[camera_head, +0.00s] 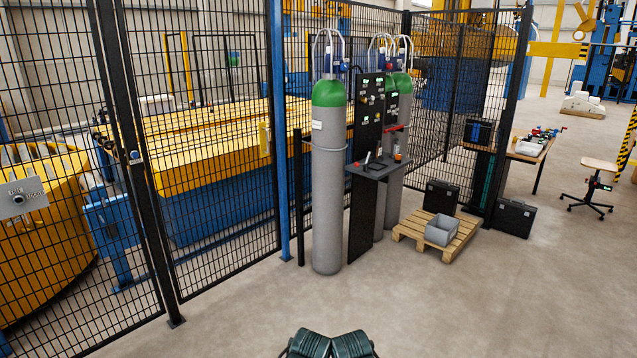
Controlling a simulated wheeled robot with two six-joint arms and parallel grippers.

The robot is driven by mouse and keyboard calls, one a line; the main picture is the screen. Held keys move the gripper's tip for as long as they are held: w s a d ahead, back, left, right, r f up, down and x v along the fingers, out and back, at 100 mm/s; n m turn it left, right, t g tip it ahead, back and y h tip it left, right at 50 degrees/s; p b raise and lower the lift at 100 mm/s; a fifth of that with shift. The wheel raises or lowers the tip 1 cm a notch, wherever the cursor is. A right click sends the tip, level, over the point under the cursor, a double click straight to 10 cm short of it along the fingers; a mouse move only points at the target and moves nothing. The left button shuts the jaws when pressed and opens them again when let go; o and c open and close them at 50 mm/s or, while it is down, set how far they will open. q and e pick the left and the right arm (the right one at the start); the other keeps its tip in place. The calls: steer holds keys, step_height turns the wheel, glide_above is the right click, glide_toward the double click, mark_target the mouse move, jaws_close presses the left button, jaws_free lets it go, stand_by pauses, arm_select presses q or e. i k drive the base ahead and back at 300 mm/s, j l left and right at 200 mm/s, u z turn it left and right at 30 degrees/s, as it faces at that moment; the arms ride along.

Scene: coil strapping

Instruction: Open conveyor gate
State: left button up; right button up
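A black mesh fence stands across the left and middle of the head view. One tall mesh panel, which looks like the gate (215,130), spans between a thick black post (122,120) and a blue post (276,120). It appears shut, in line with the fence. A small latch-like fitting (135,157) sits on the black post. A yellow fitting (264,140) is near the blue post. Two dark green parts of my own arms show at the bottom edge, well short of the fence. My grippers are not visible.
Behind the mesh is a yellow and blue conveyor (205,165). A gas cylinder (328,185) and a small black stand (366,210) are right of the blue post. A wooden pallet (408,228) holds a grey box (440,230). The concrete floor in front is clear.

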mark_target(264, 134)
steer(key=i, duration=4.35)
